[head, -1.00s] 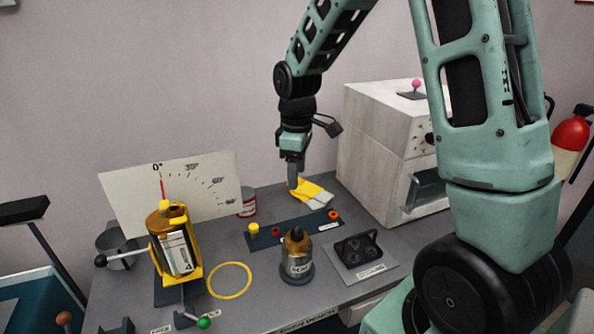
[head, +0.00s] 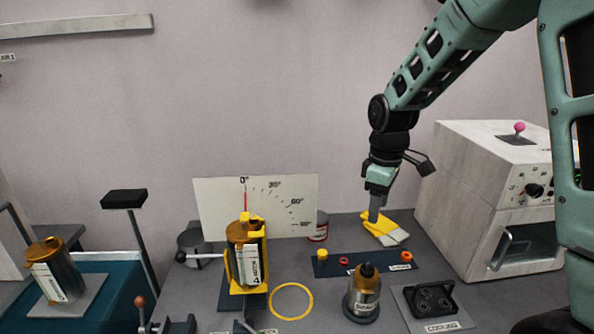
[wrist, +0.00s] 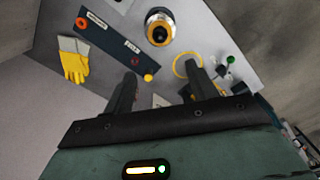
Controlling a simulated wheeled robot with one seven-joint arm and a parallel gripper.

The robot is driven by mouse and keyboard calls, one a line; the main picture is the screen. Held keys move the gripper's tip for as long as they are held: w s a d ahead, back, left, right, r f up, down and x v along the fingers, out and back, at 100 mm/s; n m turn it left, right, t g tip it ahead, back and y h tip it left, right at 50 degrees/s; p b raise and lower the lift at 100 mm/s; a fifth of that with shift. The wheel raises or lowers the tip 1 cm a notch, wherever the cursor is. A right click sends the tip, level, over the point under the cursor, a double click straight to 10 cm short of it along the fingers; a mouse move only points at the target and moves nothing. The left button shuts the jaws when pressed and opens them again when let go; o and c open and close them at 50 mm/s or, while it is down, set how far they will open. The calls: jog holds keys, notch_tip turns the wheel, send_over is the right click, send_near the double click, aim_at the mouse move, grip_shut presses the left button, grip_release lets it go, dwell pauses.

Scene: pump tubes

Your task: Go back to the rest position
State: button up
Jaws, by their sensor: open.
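My gripper (head: 374,214) hangs from my raised arm above the back of the grey bench (head: 300,325) in the head view, pointing down. In the head view its tip overlaps the yellow and grey gloves (head: 380,228). In the wrist view the two fingers of my gripper (wrist: 160,85) stand well apart with nothing between them. There the gloves (wrist: 72,62) lie off to the left, apart from the fingers. No marker of a rest position shows.
A bottle in a yellow holder (head: 246,255) stands before a dial board (head: 290,205). A dark-capped bottle (head: 364,295), a yellow ring (head: 291,301) and a black cooling block (head: 432,300) are on the bench. A white box oven (head: 465,190) stands right. Another bottle (head: 53,272) sits left.

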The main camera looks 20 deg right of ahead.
jog(key=s+a+r, duration=0.1)
jog(key=s+a, duration=0.4)
jog(key=a, duration=0.4)
jog(key=s+a+r, duration=0.1)
jog(key=s+a, duration=0.4)
jog(key=a, duration=0.4)
jog(key=s+a, duration=0.3)
jog(key=s, duration=0.4)
jog(key=s+a, duration=0.3)
jog(key=s, duration=0.4)
jog(key=shift+s+a+f+y+b, duration=0.15)
jog(key=shift+a+y+b, duration=0.1)
jog(key=shift+y+b, duration=0.1)
